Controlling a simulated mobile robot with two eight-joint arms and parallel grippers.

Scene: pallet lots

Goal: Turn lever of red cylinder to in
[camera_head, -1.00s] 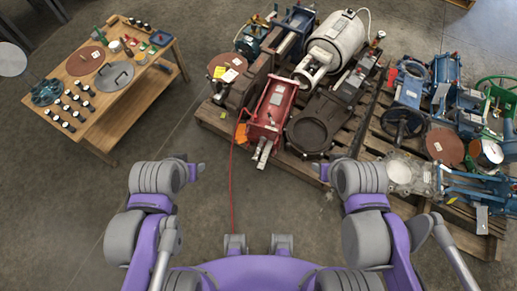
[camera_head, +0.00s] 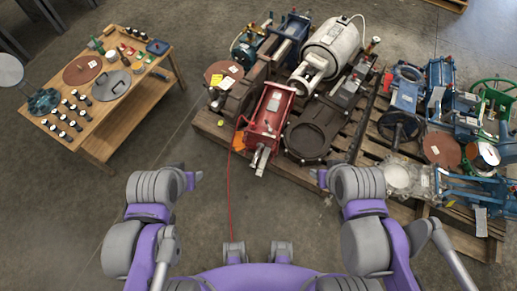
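The red cylinder (camera_head: 269,112) lies on the wooden pallet in the middle of the view, its lower end toward me. A pale metal end piece (camera_head: 260,158) sticks out at its lower end, with an orange part (camera_head: 239,142) beside it. I cannot make out a lever or its position for sure. My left gripper (camera_head: 196,177) is above the floor, below and left of the cylinder, and apart from it. My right gripper (camera_head: 317,177) is below and right of the cylinder, also apart from it. The fingers of both are too small to judge.
A wooden table (camera_head: 125,120) with small parts and discs stands at the upper left. A pallet (camera_head: 225,128) carries a dark valve body (camera_head: 313,131) and a white motor (camera_head: 332,45). Another loaded pallet is at right. A red cable (camera_head: 230,200) runs along the floor.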

